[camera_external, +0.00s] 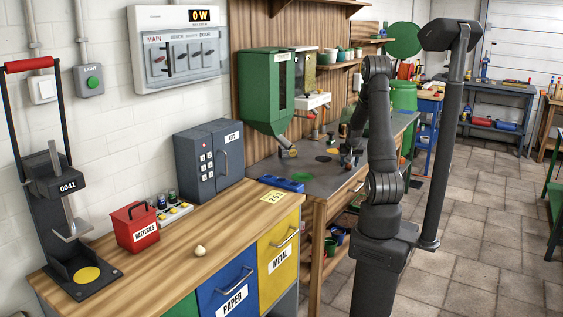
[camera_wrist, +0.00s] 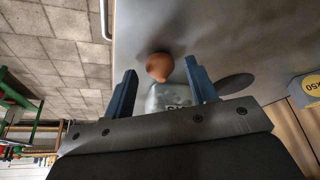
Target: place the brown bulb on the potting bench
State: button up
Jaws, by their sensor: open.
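The brown bulb (camera_wrist: 159,66) shows in the wrist view against the grey top of the potting bench (camera_wrist: 225,35), close to its edge. My gripper (camera_wrist: 158,68) is open, with one blue finger on each side of the bulb and a visible gap to each. Whether the bulb rests on the bench cannot be told for sure. In the external view my gripper (camera_external: 350,158) is low over the potting bench (camera_external: 318,180); I cannot make out the brown bulb there.
A pale translucent thing with lettering (camera_wrist: 168,97) lies between my fingers, nearer the palm. A dark disc (camera_wrist: 235,84) is on the bench to the right. A cream bulb (camera_external: 200,252) sits on the wooden counter.

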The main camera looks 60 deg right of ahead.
jog(key=v, duration=1.1)
jog(key=shift+r, duration=0.25)
jog(key=shift+f, duration=0.1)
jog(key=x, duration=1.2)
jog(key=shift+f, duration=0.15)
jog(key=shift+r, duration=0.2)
jog(key=shift+a, duration=0.1)
